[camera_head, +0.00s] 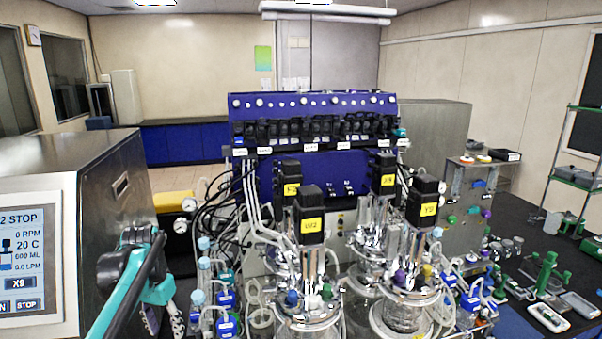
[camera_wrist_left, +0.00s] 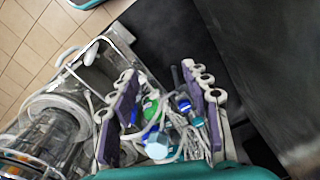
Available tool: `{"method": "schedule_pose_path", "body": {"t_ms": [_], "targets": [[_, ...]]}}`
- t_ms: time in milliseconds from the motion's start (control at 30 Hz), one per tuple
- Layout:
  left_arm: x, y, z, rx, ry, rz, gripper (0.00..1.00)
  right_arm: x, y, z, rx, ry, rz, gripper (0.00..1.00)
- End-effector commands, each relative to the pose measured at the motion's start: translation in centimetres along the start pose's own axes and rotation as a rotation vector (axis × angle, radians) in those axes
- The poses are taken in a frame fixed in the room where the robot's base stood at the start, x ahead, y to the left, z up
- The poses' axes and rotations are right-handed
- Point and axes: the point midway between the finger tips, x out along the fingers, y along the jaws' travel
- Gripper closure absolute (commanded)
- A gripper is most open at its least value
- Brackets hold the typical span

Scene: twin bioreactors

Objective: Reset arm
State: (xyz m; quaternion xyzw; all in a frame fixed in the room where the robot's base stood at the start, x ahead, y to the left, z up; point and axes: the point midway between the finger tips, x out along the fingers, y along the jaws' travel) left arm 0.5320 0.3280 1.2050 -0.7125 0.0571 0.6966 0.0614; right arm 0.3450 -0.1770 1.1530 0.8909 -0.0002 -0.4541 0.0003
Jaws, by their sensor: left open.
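My left arm comes in from the left in the head view, with teal and black links beside the touchscreen cabinet. My left gripper (camera_head: 164,318) is low in that view, near the bottom edge and partly cut off. In the left wrist view, the two purple-padded fingers of the left gripper (camera_wrist_left: 165,98) stand wide apart. Nothing is held between them; tubes and blue, green and white caps show below and behind the gap. The glass bioreactor vessels (camera_head: 308,310) stand to the right of the gripper in the head view. My right gripper is in neither view.
A metal cabinet with a touchscreen (camera_head: 32,262) stands close on the left. Tubing and capped bottles (camera_head: 226,299) crowd the space between gripper and vessels. A blue pump rack (camera_head: 315,104) rises behind. Small tools lie on the dark bench (camera_head: 525,245) at right.

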Motion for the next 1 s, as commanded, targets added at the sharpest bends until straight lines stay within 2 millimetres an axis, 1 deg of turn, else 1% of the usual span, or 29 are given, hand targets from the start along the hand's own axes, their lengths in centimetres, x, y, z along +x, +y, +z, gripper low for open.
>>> {"method": "schedule_pose_path", "body": {"t_ms": [267, 367, 567, 633, 767, 900, 1000], "targets": [[0.5, 2.2, 1.2, -0.014, 0.053, -0.023, 0.52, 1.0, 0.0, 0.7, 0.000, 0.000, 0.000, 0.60], [0.8, 3.4, 2.0, -0.022, 0.082, -0.034, 0.52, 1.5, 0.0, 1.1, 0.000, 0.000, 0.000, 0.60], [2.0, 6.4, 4.2, -0.044, 0.162, -0.057, 0.52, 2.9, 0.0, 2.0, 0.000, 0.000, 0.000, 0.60], [2.8, 7.7, 5.3, -0.055, 0.202, -0.065, 0.52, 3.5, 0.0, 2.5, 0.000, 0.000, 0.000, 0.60], [5.4, 10.9, 8.3, -0.080, 0.301, -0.078, 0.52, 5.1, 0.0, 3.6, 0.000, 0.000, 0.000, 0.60], [9.1, 14.2, 11.8, -0.113, 0.422, -0.077, 0.52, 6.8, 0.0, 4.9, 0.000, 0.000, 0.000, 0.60], [11.7, 15.9, 13.8, -0.133, 0.498, -0.069, 0.52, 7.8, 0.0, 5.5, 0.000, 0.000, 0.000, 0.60]]}}
